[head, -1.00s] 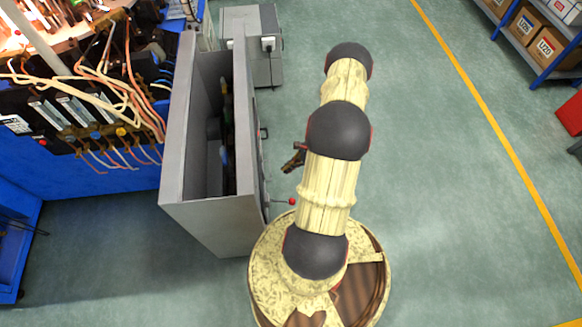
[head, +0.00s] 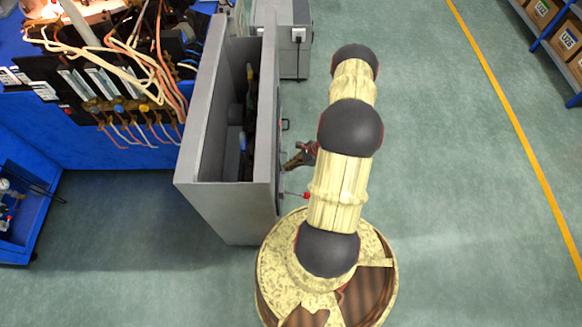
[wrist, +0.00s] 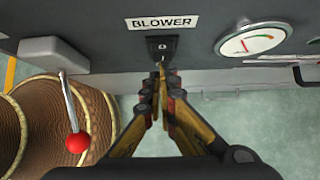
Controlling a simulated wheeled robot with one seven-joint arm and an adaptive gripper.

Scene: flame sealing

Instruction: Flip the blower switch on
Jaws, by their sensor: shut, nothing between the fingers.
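In the head view my gripper (head: 291,161) is beside the right face of the grey cabinet (head: 230,205), and the switch itself is hidden there.
A lever with a red ball knob (wrist: 77,142) sticks out left of the switch; the knob also shows in the head view (head: 306,195). A round gauge (wrist: 252,40) and a dark handle (wrist: 306,76) are to the right. Open floor (head: 450,200) lies right of my arm.

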